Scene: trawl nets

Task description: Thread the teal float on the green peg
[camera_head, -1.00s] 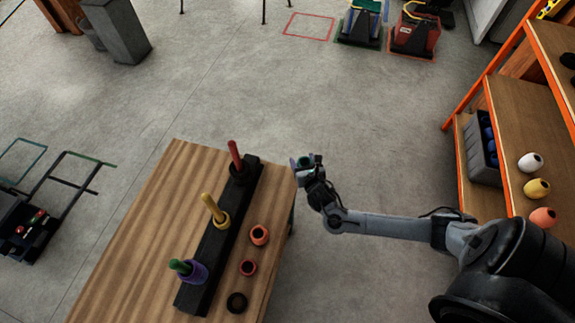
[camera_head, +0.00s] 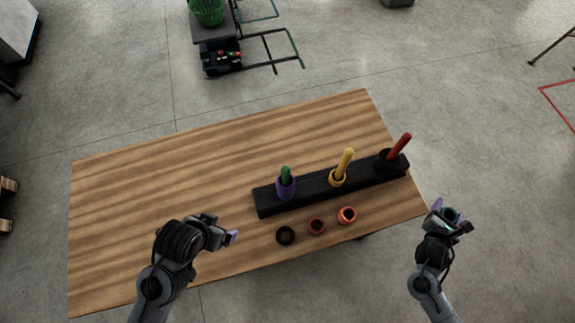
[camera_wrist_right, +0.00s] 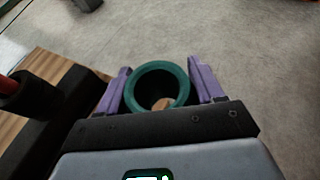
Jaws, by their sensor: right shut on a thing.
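The teal float (camera_wrist_right: 183,84) is a hollow ring between the purple fingers of my right gripper (camera_wrist_right: 160,88). In the head view my right gripper (camera_head: 450,214) holds the teal float (camera_head: 449,213) just off the table's right corner. The green peg (camera_head: 286,171) stands at the left end of a black bar, with a purple float (camera_head: 286,188) around its lower part and its tip showing above. My left gripper (camera_head: 225,236) hangs over the table's front part, left of the bar; its finger gap is not clear.
The black bar (camera_head: 310,194) also carries a yellow peg (camera_head: 345,161) with a yellow float and a red peg (camera_head: 400,146) with a dark ring. The wooden table's left half (camera_head: 150,190) is clear.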

